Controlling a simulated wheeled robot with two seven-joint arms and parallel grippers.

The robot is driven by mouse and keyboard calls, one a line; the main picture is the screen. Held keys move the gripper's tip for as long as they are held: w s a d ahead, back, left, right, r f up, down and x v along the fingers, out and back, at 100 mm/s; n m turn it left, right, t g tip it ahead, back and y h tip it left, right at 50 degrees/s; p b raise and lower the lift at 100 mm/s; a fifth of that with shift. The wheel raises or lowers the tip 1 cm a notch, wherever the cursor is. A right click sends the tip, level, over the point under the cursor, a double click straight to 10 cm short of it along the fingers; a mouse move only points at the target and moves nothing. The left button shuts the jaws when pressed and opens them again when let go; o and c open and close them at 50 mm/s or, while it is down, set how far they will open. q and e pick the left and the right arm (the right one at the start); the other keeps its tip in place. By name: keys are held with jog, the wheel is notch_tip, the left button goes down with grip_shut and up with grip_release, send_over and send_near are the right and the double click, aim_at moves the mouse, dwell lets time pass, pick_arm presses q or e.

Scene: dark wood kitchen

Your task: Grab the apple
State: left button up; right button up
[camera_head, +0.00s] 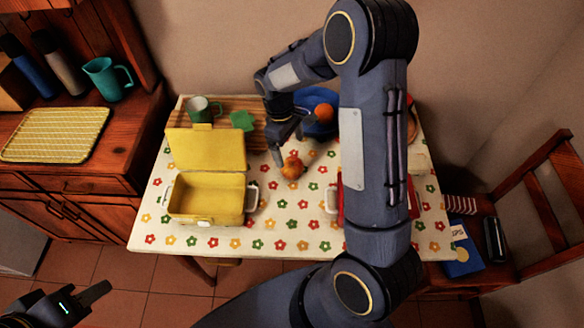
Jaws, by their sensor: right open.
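A round orange-red fruit, apparently the apple (293,169), rests on the flowered tablecloth in the middle of the table. My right gripper (290,150) is open just behind and above it, pointing down. One finger is at the fruit's left; whether the fingers touch it cannot be told. My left gripper (92,296) is low at the bottom left, away from the table, and its jaw opening does not show clearly.
A blue bowl (310,128) with an orange fruit (324,112) stands behind the gripper. An open yellow lunchbox (207,208) is at left, a green mug (200,106) behind it. A red item (348,200) is partly hidden by my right arm. The front middle is clear.

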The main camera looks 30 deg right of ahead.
aim_at(290, 162)
jog(key=f, duration=0.1)
jog(key=w+f, duration=0.1)
jog(key=f, duration=0.1)
jog(key=shift+f+n+h, duration=0.15)
jog(key=shift+n+h, duration=0.25)
jog(key=f+b, duration=0.2)
jog(key=f, duration=0.1)
jog(key=shift+s+d+g, duration=0.15)
jog(key=shift+d+g, duration=0.05)
jog(key=shift+g, duration=0.1)
jog(key=b+x, duration=0.2)
jog(key=x, duration=0.1)
jog(key=b+x, duration=0.1)
jog(key=x, duration=0.1)
jog(key=shift+w+a+f, duration=0.1)
jog(key=shift+w+f, duration=0.1)
jog(key=shift+w, duration=0.1)
jog(key=shift+r, duration=0.1)
jog(key=c, duration=1.1)
jog(key=shift+c, duration=0.2)
jog(key=shift+r, duration=0.1)
